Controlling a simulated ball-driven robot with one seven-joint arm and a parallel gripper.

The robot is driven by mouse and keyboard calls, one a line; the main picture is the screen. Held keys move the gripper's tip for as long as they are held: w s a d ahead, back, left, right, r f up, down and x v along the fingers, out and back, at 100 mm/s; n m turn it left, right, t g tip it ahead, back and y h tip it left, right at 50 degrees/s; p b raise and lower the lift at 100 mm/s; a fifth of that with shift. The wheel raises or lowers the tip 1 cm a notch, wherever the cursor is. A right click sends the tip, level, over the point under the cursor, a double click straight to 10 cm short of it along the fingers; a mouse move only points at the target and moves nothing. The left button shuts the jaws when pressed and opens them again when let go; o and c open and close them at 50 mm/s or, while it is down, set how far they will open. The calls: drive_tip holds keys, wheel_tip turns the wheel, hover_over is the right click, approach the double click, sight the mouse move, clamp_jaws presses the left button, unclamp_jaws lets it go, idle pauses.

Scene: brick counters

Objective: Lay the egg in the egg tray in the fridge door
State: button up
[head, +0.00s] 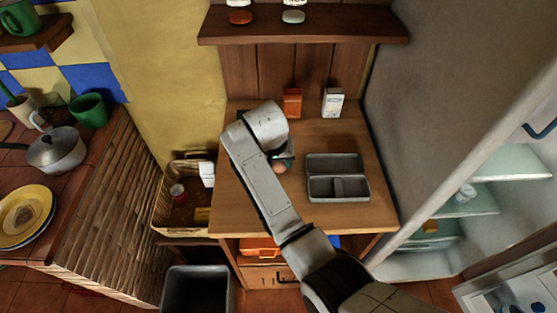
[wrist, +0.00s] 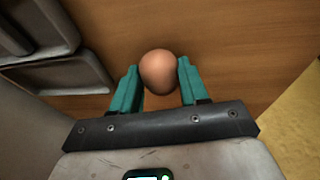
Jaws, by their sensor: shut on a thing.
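A brown egg (wrist: 158,72) sits between the two teal fingers of my gripper (wrist: 157,78) in the wrist view; the gripper is shut on it. In the head view the egg (head: 281,168) shows small beside my arm, over the wooden table, left of the grey box. My arm hides most of the gripper there. The fridge (head: 440,258) stands open at the right, with glass shelves inside. Part of its open door (head: 480,293) shows at the lower right corner. I cannot make out the egg tray in it.
A grey divided box (head: 338,197) is on the wooden table (head: 365,218), right of the egg. Two small cartons stand at the table's back, under a wooden shelf (head: 300,27). A dark bin (head: 198,290) and a basket (head: 165,215) are at the left. The fridge's side wall borders the table.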

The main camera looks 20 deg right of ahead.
drive_tip(key=shift+f, duration=0.15)
drive_tip(key=o, duration=0.8)
drive_tip(key=shift+c, duration=0.2)
